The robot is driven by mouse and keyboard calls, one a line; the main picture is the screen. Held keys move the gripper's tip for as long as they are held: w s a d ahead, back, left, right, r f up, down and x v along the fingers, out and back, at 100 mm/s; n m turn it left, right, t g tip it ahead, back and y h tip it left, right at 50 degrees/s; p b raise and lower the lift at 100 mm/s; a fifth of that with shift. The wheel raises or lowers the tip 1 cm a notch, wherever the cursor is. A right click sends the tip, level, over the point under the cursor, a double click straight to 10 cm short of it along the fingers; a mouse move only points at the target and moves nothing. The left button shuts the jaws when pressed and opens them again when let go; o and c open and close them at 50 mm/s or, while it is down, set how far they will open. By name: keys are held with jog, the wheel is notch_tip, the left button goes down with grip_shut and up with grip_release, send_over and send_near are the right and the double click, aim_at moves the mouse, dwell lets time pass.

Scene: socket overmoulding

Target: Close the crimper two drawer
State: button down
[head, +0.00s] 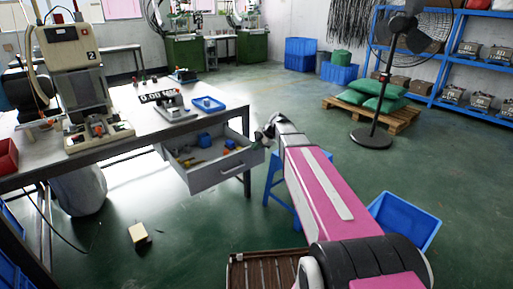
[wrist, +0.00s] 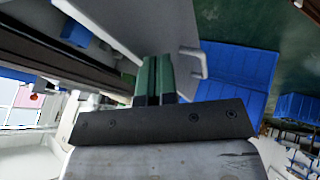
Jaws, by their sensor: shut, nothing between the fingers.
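The crimper (head: 75,65) with a "2" label stands on the left of the table. A grey drawer (head: 222,173) under the table's right end is pulled out, with small coloured items in it. Its front panel has a light handle (head: 233,169). In the wrist view the pale drawer panel (wrist: 125,22) and the handle (wrist: 197,63) lie just beyond my fingers. My gripper (head: 262,137) is at the drawer's right front corner in the head view. Its green fingers are together and empty in the wrist view (wrist: 154,65). Whether they touch the panel I cannot tell.
The table (head: 40,168) carries a scale (head: 172,103) and a blue tray (head: 207,104) above the drawer. A blue stool (head: 272,185) stands beside the drawer, under my arm. A blue bin (head: 403,222) and a fan (head: 374,135) stand to the right. The floor between is mostly clear.

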jog(key=w+a, duration=0.7)
jog(key=w, duration=0.4)
jog(key=w+a, duration=0.8)
jog(key=w, duration=0.4)
jog(key=shift+a, duration=0.2)
jog(key=shift+s, duration=0.2)
